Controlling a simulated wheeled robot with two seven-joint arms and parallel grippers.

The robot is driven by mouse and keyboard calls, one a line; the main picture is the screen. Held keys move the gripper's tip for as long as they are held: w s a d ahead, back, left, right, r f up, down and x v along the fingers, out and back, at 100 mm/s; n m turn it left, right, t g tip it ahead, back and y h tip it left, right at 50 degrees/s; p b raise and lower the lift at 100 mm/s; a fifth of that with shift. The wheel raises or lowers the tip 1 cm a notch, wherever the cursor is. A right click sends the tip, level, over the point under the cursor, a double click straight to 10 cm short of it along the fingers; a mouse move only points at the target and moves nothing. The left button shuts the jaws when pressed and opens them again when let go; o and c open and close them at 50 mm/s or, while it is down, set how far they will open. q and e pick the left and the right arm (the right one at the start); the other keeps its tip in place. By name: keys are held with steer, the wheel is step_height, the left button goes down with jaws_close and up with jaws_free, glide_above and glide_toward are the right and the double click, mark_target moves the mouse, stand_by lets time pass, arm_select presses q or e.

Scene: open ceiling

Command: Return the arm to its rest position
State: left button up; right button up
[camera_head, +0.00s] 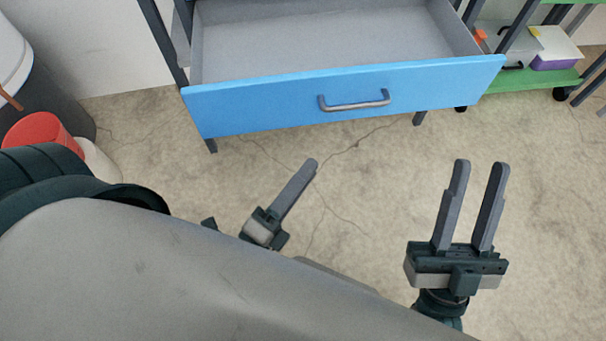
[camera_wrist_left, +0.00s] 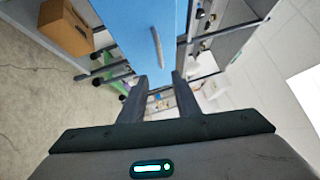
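My left gripper (camera_head: 312,164) shows edge-on in the head view, low in front of the blue drawer and apart from it. Its arm, a large grey link, fills the lower left. In the left wrist view the same gripper's fingers (camera_wrist_left: 160,78) stand apart with nothing held between them. My right gripper (camera_head: 481,165) is at the right of the head view, fingers apart and empty, pointing up the picture toward the drawer unit. Much of the right arm is outside the view.
A blue-fronted drawer (camera_head: 260,99) stands pulled open; its visible inside is empty. Its handle (camera_head: 355,104) is free. A red container (camera_head: 42,132) is at the left. A green shelf (camera_head: 535,80) holds boxes at the right. A brown box (camera_wrist_left: 66,27) shows in the wrist view. The floor between is clear.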

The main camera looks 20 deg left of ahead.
steer(key=shift+s+d, duration=0.1)
stand_by(0.6)
